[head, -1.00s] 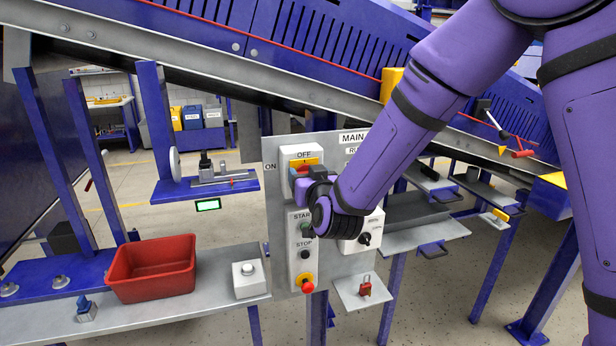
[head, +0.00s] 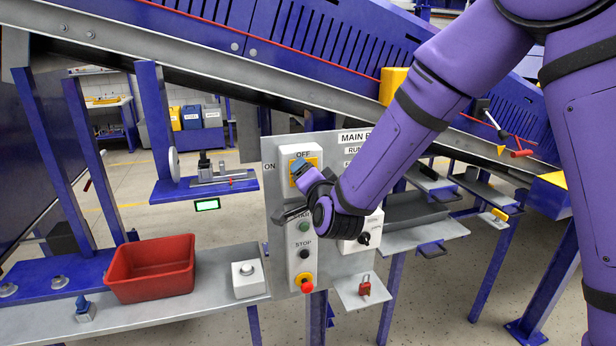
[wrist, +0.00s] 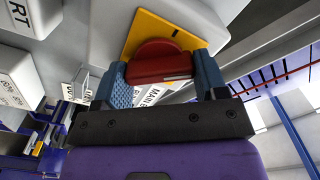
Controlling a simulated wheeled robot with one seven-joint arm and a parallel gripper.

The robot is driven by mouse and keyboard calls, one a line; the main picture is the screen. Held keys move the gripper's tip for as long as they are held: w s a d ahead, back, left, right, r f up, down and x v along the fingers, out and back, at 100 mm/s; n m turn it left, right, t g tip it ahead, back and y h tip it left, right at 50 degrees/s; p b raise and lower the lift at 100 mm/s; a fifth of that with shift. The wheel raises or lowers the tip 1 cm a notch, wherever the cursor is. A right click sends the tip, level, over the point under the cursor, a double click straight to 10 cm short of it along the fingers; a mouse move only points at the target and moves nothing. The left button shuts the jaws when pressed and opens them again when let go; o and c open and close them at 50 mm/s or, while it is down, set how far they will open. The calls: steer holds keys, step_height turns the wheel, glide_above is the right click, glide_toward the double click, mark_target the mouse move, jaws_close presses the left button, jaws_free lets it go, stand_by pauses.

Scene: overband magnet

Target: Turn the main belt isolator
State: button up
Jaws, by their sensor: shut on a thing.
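The main belt isolator is a pale box (head: 286,160) marked OFF above and ON at its left, on the grey control panel (head: 275,185). In the wrist view its yellow plate (wrist: 180,30) sits tilted relative to my gripper. The red handle (wrist: 158,50) lies between the two blue fingers, which are shut on its sides. The handle lines up with my gripper and is at an angle to the yellow plate. In the head view my gripper (head: 301,174) is rolled over in front of the box and hides the handle.
Below are the START and STOP buttons (head: 304,254) and a red-on-yellow stop button (head: 306,284). A selector switch (head: 364,238) is to the right. A red padlock (head: 365,287) is on a small shelf. A red bin (head: 150,268) stands on the left bench.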

steer(key=m, duration=0.3)
steer(key=shift+f+m, duration=0.1)
steer(key=shift+m, duration=2.1)
steer(key=o, duration=0.9)
steer(key=shift+o, duration=0.2)
steer(key=shift+s, duration=0.1)
steer(key=v, duration=1)
steer(key=shift+s+d, duration=0.15)
steer(key=shift+s, duration=0.15)
